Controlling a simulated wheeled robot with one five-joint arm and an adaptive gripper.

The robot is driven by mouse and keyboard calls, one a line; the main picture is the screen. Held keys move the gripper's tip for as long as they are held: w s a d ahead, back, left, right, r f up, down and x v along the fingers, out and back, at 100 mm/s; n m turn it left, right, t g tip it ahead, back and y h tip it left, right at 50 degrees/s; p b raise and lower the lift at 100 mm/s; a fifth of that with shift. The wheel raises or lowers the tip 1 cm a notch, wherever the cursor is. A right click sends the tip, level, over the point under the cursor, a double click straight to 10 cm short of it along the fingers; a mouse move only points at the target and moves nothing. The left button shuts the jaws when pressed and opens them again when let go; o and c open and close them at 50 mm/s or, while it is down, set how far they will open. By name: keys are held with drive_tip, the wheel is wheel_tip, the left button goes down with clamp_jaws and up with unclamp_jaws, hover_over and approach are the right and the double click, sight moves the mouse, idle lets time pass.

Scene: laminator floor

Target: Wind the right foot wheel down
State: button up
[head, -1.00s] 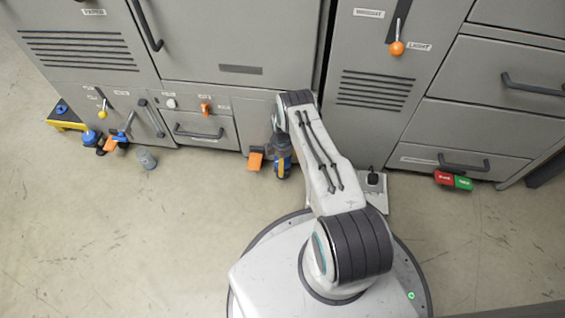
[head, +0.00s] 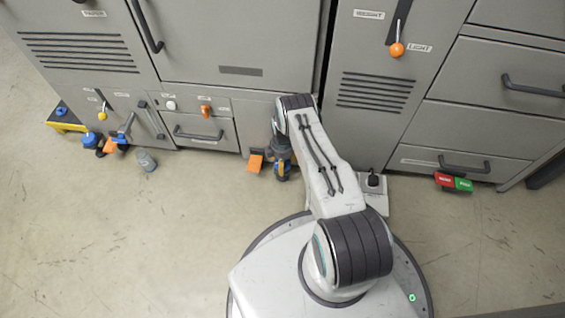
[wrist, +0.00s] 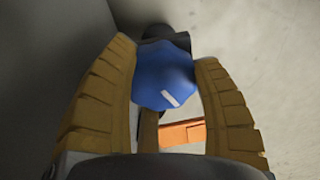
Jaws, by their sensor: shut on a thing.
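The right foot wheel is a blue lobed knob (wrist: 163,72) with a short white mark, seen between my fingers in the wrist view. My gripper (wrist: 167,85) is shut on it, with one ridged yellow-brown finger on each side. In the head view my gripper (head: 283,170) points down at the foot of the machine, just right of an orange flap (head: 255,162). There the wheel is mostly hidden by the gripper. The orange flap also shows below the wheel in the wrist view (wrist: 183,133).
The grey cabinet front (head: 215,70) rises close behind my gripper. At the left are another blue knob (head: 91,139), a yellow stand (head: 64,122) and a grey cup (head: 147,160) on the floor. A grey plate with a black knob (head: 373,181) lies right of my arm. Open floor lies at left.

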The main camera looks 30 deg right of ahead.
drive_tip(key=shift+c, duration=1.2)
drive_tip(key=shift+f+m+b, duration=0.15)
drive_tip(key=shift+m+b, duration=0.25)
drive_tip(key=m+b, duration=0.2)
drive_tip(key=shift+m, duration=1)
drive_tip(key=o, duration=1.3)
drive_tip(key=shift+c, duration=0.2)
drive_tip(key=shift+w, duration=0.1)
